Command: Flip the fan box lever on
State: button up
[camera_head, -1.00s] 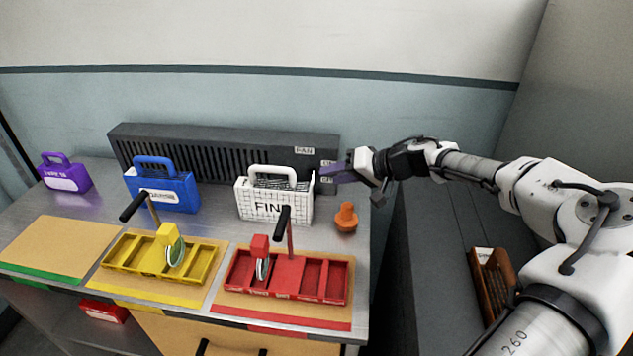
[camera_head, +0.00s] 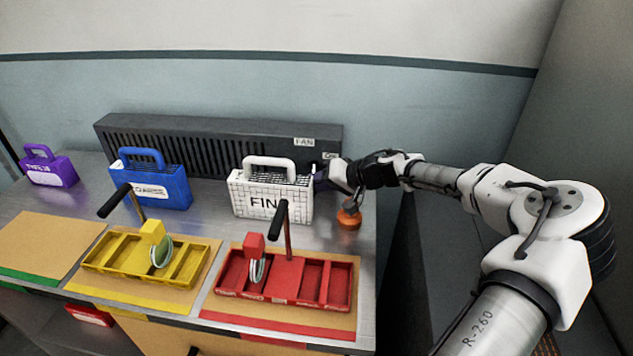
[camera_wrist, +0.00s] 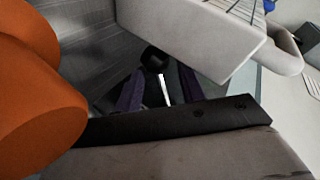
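The fan box (camera_head: 200,150) is a long dark grey slatted box against the wall, with a FAN label (camera_head: 304,142) and a partly covered ON label at its right end. My gripper (camera_head: 320,181) is low in front of that end, just right of the white case. In the wrist view, the lever (camera_wrist: 163,88) shows as a thin pale stem with a black round knob. The purple fingers of my gripper (camera_wrist: 160,92) stand apart, one on each side of the stem. I cannot tell whether either finger touches it.
The white case (camera_head: 270,193) stands close left of my gripper. An orange knobbed piece (camera_head: 349,216) is close in front of my wrist. Blue (camera_head: 155,185) and purple (camera_head: 48,168) cases stand further left. Yellow (camera_head: 100,262) and red (camera_head: 325,283) trays lie in front.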

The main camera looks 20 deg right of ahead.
jog(key=shift+w, duration=0.1)
grip_shut()
jog(key=shift+f, duration=0.15)
